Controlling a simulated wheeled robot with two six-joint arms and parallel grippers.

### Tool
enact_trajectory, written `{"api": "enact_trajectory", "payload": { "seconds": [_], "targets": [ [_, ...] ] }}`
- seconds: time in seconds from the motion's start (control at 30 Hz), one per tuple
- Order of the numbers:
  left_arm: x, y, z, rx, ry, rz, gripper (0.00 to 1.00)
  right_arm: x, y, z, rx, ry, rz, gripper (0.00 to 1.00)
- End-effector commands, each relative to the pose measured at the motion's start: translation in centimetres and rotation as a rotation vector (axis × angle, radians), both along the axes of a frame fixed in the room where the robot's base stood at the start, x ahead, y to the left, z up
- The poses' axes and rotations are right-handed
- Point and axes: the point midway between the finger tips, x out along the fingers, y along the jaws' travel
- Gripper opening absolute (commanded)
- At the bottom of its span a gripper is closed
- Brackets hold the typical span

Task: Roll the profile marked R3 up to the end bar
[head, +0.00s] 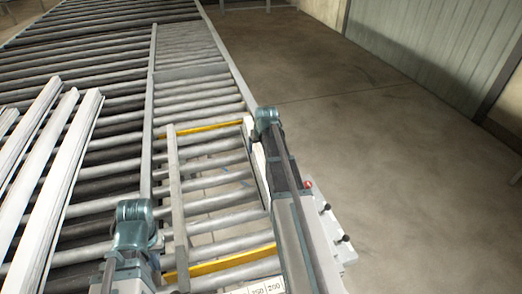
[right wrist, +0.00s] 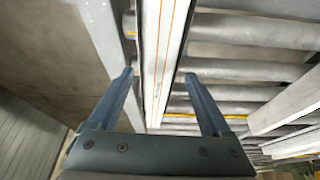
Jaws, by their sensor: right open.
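A long pale profile with thin orange lines (right wrist: 165,50) runs between the fingers of my right gripper (right wrist: 157,75) in the right wrist view. The fingers are open, one on each side of it, with gaps visible. In the head view my right gripper (head: 267,114) is over the right edge of the roller table, beside a pale strip (head: 257,160), probably the same profile. My left gripper (head: 133,215) is at the lower left over the rollers; its fingers cannot be made out. No R3 mark is readable, and I cannot identify the end bar for certain.
Several white profiles (head: 40,150) lie at the left on the rollers. A grey lengthwise bar (head: 178,190) lies between two yellow crossbars (head: 205,127). A side rail (head: 225,50) runs up the table's right edge. The floor (head: 370,140) at the right is clear.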

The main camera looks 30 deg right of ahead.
Motion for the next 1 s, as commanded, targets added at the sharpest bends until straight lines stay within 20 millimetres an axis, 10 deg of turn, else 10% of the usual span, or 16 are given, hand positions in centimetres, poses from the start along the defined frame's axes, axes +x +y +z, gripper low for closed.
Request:
{"api": "enact_trajectory", "payload": {
  "seconds": [0.33, 0.77, 1.0],
  "targets": [
    [0.0, 0.0, -5.3, 0.002, 0.0, -0.008, 0.0, 2.0, -0.6, -5.3, 0.0, 0.0, 0.0, 0.82],
    [0.0, 0.0, -5.9, 0.002, 0.001, -0.011, 0.0, 2.4, -0.7, -5.9, 0.0, 0.0, 0.0, 0.82],
    [0.0, 0.0, -5.9, 0.002, 0.001, -0.011, 0.0, 2.4, -0.7, -5.9, 0.0, 0.0, 0.0, 0.41]
  ]
}}
